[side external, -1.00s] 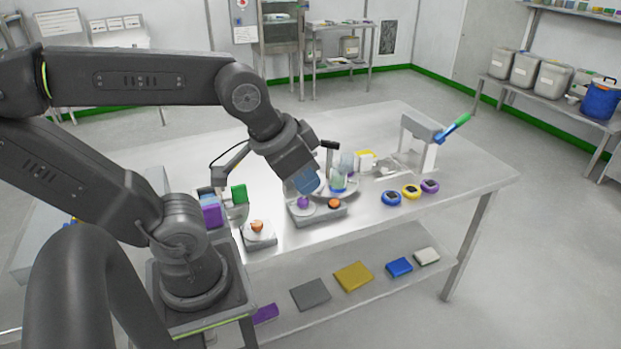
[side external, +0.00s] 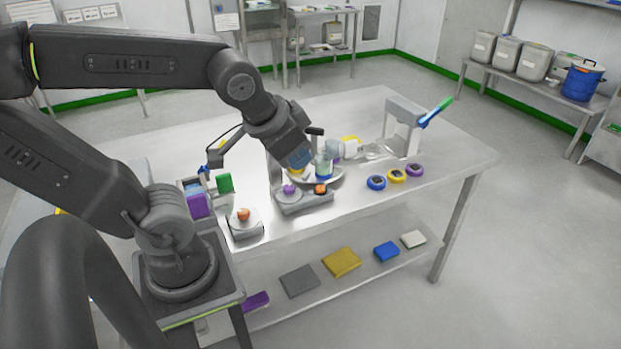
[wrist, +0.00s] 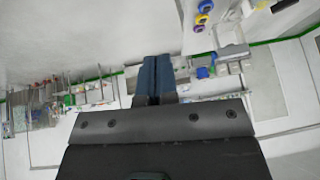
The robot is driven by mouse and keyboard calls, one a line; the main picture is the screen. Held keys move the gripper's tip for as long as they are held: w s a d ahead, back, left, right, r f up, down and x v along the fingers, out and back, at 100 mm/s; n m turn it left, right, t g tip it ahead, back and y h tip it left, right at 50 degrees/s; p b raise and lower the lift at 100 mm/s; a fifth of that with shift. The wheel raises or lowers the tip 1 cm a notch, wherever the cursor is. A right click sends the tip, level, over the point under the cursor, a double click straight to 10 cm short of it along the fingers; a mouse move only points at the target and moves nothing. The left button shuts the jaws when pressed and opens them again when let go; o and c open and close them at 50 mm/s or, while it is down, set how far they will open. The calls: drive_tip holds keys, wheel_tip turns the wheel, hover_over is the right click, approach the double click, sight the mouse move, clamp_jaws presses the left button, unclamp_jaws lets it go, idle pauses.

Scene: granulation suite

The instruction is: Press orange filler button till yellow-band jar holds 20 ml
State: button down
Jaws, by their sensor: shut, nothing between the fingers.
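A grey filler base (side external: 305,203) near the table's front edge carries a purple button (side external: 289,190) on the left and an orange button (side external: 320,189) on the right. My gripper (side external: 300,158), with blue fingers, is above and behind these buttons, apart from them. Its shut, empty fingers also show in the wrist view (wrist: 155,80). A yellow patch (side external: 297,169) just below the fingertips may be the yellow-band jar, mostly hidden. A clear jar with a blue band (side external: 323,170) stands to its right. Fill levels are too small to read.
A separate orange-topped button on a grey block (side external: 244,216) sits left of the filler. Blue (side external: 376,183), yellow (side external: 396,176) and purple (side external: 414,170) round devices lie to the right. A press with a green-and-blue handle (side external: 436,112) stands at the back right.

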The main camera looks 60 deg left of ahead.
drive_tip(key=w+a+f+m+t+y, duration=0.2)
drive_tip(key=w+a+f+y, duration=0.15)
drive_tip(key=w+a, duration=0.9)
drive_tip(key=m+t+h, duration=0.1)
drive_tip(key=m+h, duration=0.3)
drive_tip(key=m, duration=0.2)
hover_over(321, 189)
wheel_tip(321, 189, down, 11)
drive_tip(key=shift+f, duration=0.15)
drive_tip(key=shift+f, duration=4.3)
drive_tip(key=shift+f, duration=0.15)
drive_tip(key=shift+a+f, duration=0.1)
drive_tip(key=shift+f, duration=0.15)
